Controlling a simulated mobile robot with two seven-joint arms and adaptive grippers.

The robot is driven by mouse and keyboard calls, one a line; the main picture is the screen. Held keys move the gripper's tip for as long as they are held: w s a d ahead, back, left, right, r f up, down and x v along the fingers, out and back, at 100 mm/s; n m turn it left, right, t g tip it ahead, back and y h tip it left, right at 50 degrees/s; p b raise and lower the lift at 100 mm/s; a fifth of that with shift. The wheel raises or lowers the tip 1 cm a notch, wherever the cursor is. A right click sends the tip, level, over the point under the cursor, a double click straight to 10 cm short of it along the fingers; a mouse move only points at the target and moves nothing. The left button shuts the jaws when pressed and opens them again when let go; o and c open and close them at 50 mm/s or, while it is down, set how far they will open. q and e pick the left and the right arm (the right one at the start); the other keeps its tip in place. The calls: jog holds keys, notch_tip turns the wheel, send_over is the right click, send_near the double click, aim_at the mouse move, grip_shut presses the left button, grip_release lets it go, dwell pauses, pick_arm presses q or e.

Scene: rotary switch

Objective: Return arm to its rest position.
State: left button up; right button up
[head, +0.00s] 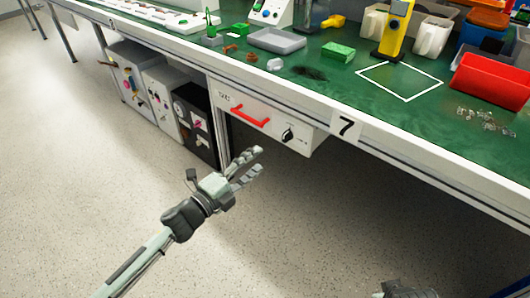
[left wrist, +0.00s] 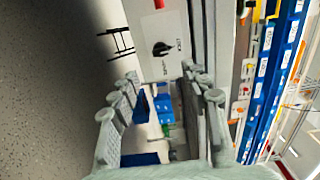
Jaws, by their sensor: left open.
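The rotary switch (head: 287,135) is a black knob on the white front panel of a drawer unit (head: 300,146) under the bench, right of a red handle (head: 250,116). It also shows in the left wrist view (left wrist: 161,49), between printed labels too small to read. My left gripper (head: 257,164) is open and empty, in front of the unit and below left of the knob, apart from it. Its spread fingers also show in the left wrist view (left wrist: 162,78). A grey part of my right arm or gripper (head: 408,290) shows at the bottom edge, mostly cut off.
The green bench top (head: 340,80) has a white edge with a "7" label (head: 346,126). On it are a red bin (head: 492,80), a yellow device (head: 396,28) and a grey tray (head: 276,40). Cabinets (head: 160,98) stand below left. The floor (head: 90,140) at left is clear.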

pick_arm(q)
jog(key=shift+s+a, duration=0.35)
jog(key=shift+s, duration=0.1)
jog(key=s+a+f+n+g+y, duration=0.1)
jog(key=s+a+f+n+y, duration=0.2)
jog(key=a+f+n+y, duration=0.4)
jog(key=s+a+f+n+g+y, duration=0.2)
jog(key=s+a+f+n+y, duration=0.15)
jog(key=a+n, duration=0.5)
jog(key=s+a+f+n+g, duration=0.1)
jog(key=s+f+n+g, duration=0.1)
jog(key=s, duration=0.4)
jog(key=s+a+f+n+g+y, duration=0.1)
jog(key=s+a+f+n+g, duration=0.1)
jog(key=s, duration=0.5)
jog(key=s+a+f+n+g+y, duration=0.1)
jog(key=s+a+f+n+g, duration=0.1)
jog(key=s+f+n+g, duration=0.2)
jog(key=s, duration=0.3)
jog(key=shift+f, duration=0.4)
jog(key=shift+a, duration=0.1)
